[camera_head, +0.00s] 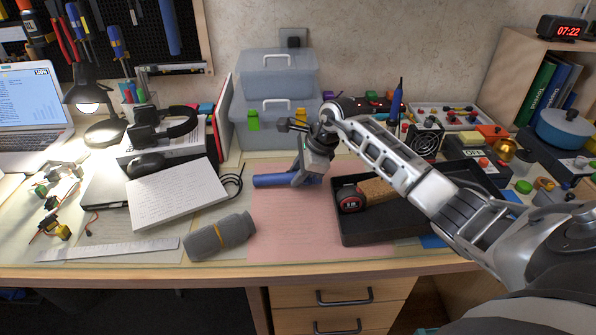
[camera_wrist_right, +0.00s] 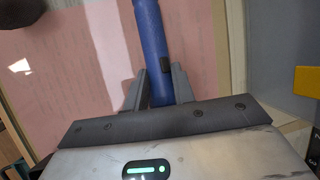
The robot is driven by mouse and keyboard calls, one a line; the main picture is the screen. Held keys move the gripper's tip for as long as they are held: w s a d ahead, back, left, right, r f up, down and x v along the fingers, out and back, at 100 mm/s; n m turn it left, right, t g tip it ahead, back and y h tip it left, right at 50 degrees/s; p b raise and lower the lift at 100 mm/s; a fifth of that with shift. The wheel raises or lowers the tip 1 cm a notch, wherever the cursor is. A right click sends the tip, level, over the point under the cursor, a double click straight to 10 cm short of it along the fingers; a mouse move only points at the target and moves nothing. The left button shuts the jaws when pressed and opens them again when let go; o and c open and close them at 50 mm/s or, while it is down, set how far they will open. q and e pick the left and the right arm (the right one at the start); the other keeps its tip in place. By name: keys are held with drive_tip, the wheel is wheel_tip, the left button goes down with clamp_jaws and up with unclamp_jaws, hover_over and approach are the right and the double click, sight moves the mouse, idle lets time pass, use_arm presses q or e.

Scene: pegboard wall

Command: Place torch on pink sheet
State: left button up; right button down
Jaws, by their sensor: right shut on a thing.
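The blue torch (camera_head: 271,180) lies level at the far edge of the pink sheet (camera_head: 290,232). My right gripper (camera_head: 303,178) is shut on its right part, which the fingers partly hide. In the right wrist view the torch (camera_wrist_right: 151,45) runs up between the two fingers (camera_wrist_right: 157,88), with the pink sheet (camera_wrist_right: 60,70) behind it. I cannot tell whether the torch touches the sheet or is held just above it. My left gripper is not in view.
A black tray (camera_head: 385,236) with a tape measure (camera_head: 350,198) stands right of the sheet. A grey cylinder with an orange band (camera_head: 219,237) lies to the left. A notepad (camera_head: 178,193) and storage boxes (camera_head: 278,90) stand further back. The front of the sheet is bare.

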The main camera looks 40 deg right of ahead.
drive_tip(key=c, duration=1.3)
unclamp_jaws()
drive_tip(key=shift+o, duration=0.7)
drive_tip(key=shift+d+r, duration=0.1)
drive_tip(key=shift+r, duration=0.2)
drive_tip(key=v, duration=1.1)
drive_tip(key=shift+s+r, duration=0.2)
